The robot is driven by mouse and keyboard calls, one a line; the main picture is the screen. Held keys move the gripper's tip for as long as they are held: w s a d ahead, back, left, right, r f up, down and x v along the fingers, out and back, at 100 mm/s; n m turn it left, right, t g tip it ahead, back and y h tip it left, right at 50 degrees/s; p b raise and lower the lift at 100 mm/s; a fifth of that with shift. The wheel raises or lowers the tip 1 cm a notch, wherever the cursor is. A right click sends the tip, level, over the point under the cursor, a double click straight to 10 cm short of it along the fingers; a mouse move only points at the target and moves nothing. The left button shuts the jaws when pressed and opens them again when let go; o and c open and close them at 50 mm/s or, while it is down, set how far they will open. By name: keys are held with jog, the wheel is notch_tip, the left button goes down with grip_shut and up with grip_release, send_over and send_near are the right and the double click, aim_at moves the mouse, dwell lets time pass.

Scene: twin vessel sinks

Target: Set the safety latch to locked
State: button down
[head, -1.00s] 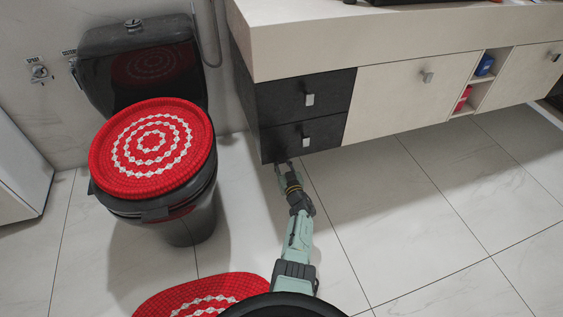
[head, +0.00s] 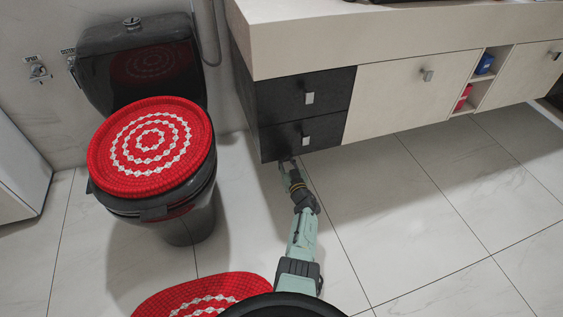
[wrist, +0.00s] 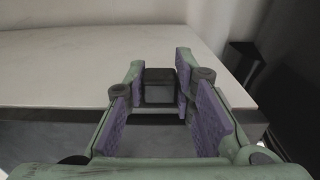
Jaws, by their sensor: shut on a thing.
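The block looks like the safety latch, but no locked or unlocked mark is readable.
A black toilet (head: 180,215) with a red patterned lid cover (head: 150,147) stands left of my arm. A red mat (head: 190,295) lies on the floor. Dark drawers (head: 303,95) hang just above my gripper. Tiled floor to the right is clear.

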jog(key=shift+w+d, duration=0.25)
jog(key=shift+d, duration=0.25)
jog(key=c, duration=1.3)
grip_release()
